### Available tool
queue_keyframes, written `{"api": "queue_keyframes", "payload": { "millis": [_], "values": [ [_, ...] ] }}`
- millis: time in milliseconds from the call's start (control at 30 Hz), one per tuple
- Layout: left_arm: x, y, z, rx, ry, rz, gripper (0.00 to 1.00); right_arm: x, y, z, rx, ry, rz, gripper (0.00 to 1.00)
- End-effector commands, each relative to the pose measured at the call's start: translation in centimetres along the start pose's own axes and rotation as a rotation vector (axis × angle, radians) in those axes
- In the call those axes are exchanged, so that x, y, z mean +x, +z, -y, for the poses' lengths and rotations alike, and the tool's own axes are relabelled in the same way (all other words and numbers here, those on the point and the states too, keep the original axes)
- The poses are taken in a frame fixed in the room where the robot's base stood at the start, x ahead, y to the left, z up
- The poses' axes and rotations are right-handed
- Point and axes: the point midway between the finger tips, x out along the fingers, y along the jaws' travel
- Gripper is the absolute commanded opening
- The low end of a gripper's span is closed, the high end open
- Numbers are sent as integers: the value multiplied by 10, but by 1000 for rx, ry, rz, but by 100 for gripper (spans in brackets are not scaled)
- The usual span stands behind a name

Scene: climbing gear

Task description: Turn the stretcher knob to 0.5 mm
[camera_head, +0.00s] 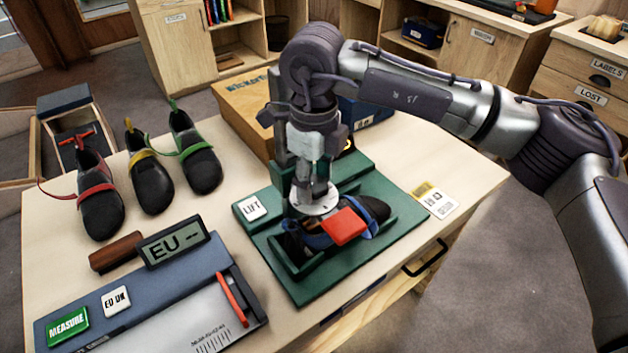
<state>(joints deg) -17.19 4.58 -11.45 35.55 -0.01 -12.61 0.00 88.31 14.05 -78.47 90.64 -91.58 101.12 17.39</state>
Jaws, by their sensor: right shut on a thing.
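The green shoe stretcher stand (325,287) sits at the right front of the table, with a dark and blue shoe (374,209) in it. A red block (345,226) lies over the shoe. A pale round disc (313,202) is above the shoe's left part, directly under my right gripper. My right gripper (312,188) points down and is shut on what seems to be the stretcher knob. The knob is mostly hidden by the fingers, and I cannot read its setting. My left gripper is out of view.
A LIFT button (253,208) is on the stand's left corner. Several dark shoes (151,184) stand at the back left. A measuring device (140,310) with an EU display (174,243) and a brown block (115,252) are at the front left. A wooden box (246,108) stands behind the stand.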

Motion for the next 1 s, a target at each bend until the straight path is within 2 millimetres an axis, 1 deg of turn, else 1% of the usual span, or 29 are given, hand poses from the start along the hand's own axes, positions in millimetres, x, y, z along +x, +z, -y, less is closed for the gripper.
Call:
{"api": "queue_keyframes", "payload": {
  "millis": [400,433,500,833,933,1000],
  "values": [
    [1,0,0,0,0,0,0,1,0,-1,6,3,-3,15],
    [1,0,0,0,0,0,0,1,0,-1,6,3,-3,51],
    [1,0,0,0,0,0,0,1,0,-1,6,2,-3,59],
    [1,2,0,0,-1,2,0,-2,0,0,6,0,0,59],
    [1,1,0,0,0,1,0,-12,1,0,7,0,2,59],
    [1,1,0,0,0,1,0,-24,1,0,6,-2,3,59]
  ]
}}
